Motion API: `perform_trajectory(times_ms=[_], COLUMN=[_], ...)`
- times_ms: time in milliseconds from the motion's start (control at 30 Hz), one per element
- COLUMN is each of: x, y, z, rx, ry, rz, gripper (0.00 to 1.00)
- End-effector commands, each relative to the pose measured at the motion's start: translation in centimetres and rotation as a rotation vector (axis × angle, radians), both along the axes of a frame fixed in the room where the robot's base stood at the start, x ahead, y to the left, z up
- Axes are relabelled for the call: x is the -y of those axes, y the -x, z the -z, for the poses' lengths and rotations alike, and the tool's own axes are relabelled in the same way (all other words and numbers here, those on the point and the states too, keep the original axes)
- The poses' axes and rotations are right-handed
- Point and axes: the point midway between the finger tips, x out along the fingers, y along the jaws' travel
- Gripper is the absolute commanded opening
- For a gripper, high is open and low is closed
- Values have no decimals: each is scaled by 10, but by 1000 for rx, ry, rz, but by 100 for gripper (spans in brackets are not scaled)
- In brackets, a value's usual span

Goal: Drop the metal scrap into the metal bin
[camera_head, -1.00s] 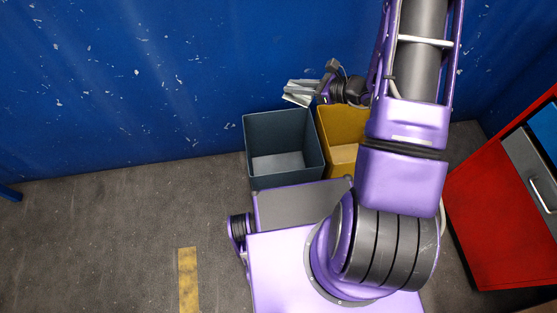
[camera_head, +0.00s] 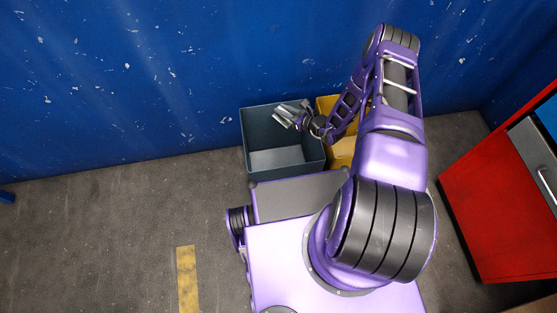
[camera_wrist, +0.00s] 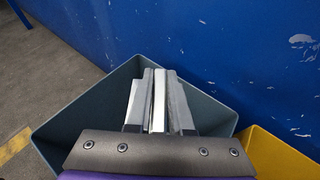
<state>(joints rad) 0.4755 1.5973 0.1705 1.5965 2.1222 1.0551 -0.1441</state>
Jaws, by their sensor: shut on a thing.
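The metal scrap (camera_wrist: 159,100) is a pale grey metal strip. My gripper (camera_wrist: 160,105) is shut on it in the wrist view, with the scrap between its two fingers. In the head view my gripper (camera_head: 289,115) is over the opening of the dark blue-grey bin (camera_head: 276,160), near its back right side. The bin also shows in the wrist view (camera_wrist: 85,112), below and around the gripper. Its pale floor looks empty in the head view. The scrap is hard to tell from the fingers in the head view.
A yellow bin (camera_head: 340,153) stands directly right of the dark bin; my arm hides part of it. A blue wall (camera_head: 120,80) rises behind both bins. A red cabinet (camera_head: 490,215) stands at the right. The grey floor (camera_head: 90,240) at left is clear.

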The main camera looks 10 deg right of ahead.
Motion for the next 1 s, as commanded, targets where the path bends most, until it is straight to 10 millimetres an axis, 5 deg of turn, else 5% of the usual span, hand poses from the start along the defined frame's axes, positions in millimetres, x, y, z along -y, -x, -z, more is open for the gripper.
perform_trajectory(times_ms=[333, 700, 733, 800, 900, 1000], x=[-1, 0, 0, 0, 0, 0], y=[0, 0, 0, 0, 0, 0], z=[43, 48, 48, 48, 48, 48], rx=[0, 0, 0, 0, 0, 0], ry=[0, -1, -1, -1, -1, -1], rz=[-2, -2, -2, -2, -2, -2], gripper=[0, 0, 23, 35, 53, 54])
